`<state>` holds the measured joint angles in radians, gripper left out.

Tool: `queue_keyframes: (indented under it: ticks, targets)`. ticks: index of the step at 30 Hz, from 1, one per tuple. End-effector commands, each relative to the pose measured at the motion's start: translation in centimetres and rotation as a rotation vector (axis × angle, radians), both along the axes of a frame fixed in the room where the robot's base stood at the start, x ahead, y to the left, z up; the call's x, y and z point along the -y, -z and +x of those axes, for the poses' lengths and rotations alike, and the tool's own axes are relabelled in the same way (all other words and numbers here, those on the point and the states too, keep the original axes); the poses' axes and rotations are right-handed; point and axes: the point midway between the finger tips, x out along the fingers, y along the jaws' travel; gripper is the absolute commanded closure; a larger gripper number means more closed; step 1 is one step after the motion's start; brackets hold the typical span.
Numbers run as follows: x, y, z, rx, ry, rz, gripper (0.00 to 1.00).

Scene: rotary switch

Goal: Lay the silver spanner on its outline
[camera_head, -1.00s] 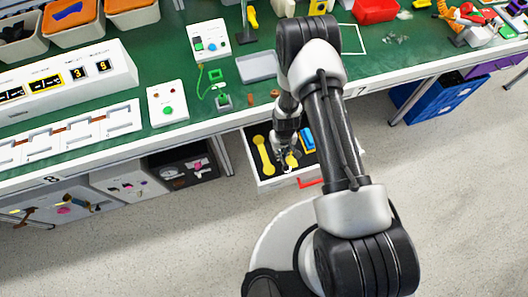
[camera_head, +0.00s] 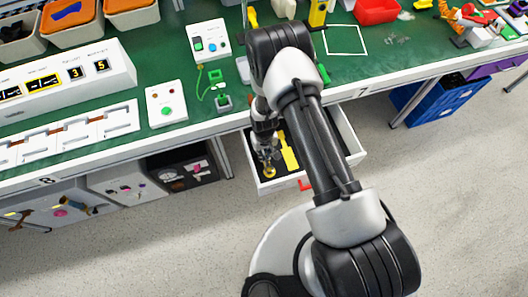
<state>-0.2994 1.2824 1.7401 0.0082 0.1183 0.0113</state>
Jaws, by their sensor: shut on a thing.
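An open white drawer (camera_head: 352,140) with a dark lining sticks out below the bench. My gripper (camera_head: 267,162) points down into its left part and is shut on the silver spanner, which is small and hard to tell from the grey fingers. A yellow shape (camera_head: 269,174) shows just below the fingertips; it is the lower end of the left yellow outline, mostly covered by the gripper. A second yellow shape (camera_head: 289,154) lies to the right of the gripper. I cannot tell whether the spanner touches the drawer floor.
The drawer has a red handle (camera_head: 305,184) at its front. My arm hides the drawer's middle. The green bench top (camera_head: 290,60) above holds a white button box (camera_head: 166,104) and other items. A blue crate (camera_head: 440,95) stands at right.

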Motion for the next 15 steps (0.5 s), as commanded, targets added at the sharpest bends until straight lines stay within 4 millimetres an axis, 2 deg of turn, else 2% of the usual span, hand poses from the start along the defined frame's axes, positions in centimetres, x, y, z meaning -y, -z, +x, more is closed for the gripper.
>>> queue_keyframes:
  ticks: [1,2,3,10,15]
  targets:
    - [0.01,0.34,-0.01,0.0,0.0,0.0,1.0]
    - [0.02,0.28,-0.03,-0.001,0.0,0.0,0.84]
    - [0.02,0.22,-0.04,-0.001,0.0,0.0,0.81]
    - [0.03,0.18,-0.02,-0.001,0.0,0.0,0.66]
    - [0.03,0.18,-0.02,-0.001,0.0,0.0,0.65]
